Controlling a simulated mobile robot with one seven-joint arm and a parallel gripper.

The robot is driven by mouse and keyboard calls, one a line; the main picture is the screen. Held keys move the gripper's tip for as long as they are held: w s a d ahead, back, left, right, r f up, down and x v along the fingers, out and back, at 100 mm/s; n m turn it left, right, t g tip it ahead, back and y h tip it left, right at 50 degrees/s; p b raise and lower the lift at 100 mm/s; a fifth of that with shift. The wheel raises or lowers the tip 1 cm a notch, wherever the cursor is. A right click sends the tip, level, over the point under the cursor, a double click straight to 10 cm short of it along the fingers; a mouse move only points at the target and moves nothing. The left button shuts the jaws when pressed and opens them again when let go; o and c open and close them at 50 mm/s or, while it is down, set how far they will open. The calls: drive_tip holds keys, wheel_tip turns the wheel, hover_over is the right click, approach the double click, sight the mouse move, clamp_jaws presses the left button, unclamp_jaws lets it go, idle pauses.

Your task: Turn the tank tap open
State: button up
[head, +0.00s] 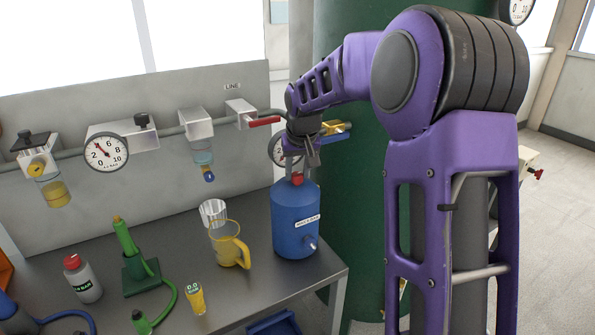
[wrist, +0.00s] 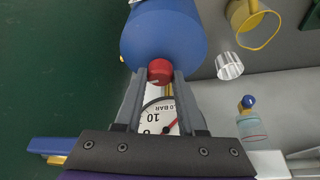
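A brass tap with a blue lever (head: 333,135) sits on the pipe in front of the large green tank (head: 350,240), partly hidden by my wrist. Its blue lever (wrist: 52,145) also shows at the lower left of the wrist view, outside my fingers. My gripper (head: 297,168) points down just above the blue canister (head: 295,222), beside the tap. In the wrist view my gripper (wrist: 160,74) has its fingers apart, with the canister's red cap (wrist: 160,71) at their tips. I cannot tell whether they touch it. No tank label is readable.
A red-handled valve (head: 262,121) marked LINE is left of my wrist. A gauge (head: 278,150) is close behind my gripper. A yellow jug (head: 228,246), a clear cup (head: 213,212) and a green stand (head: 140,272) occupy the bench (head: 255,285).

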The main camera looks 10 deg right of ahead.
clamp_jaws()
drive_tip(key=shift+a, duration=0.1)
drive_tip(key=shift+m+b, duration=0.35)
drive_tip(key=shift+m, duration=0.05)
drive_tip(key=shift+m+h, duration=0.4)
drive_tip(key=o, duration=0.6)
unclamp_jaws()
drive_tip(key=shift+r, duration=0.1)
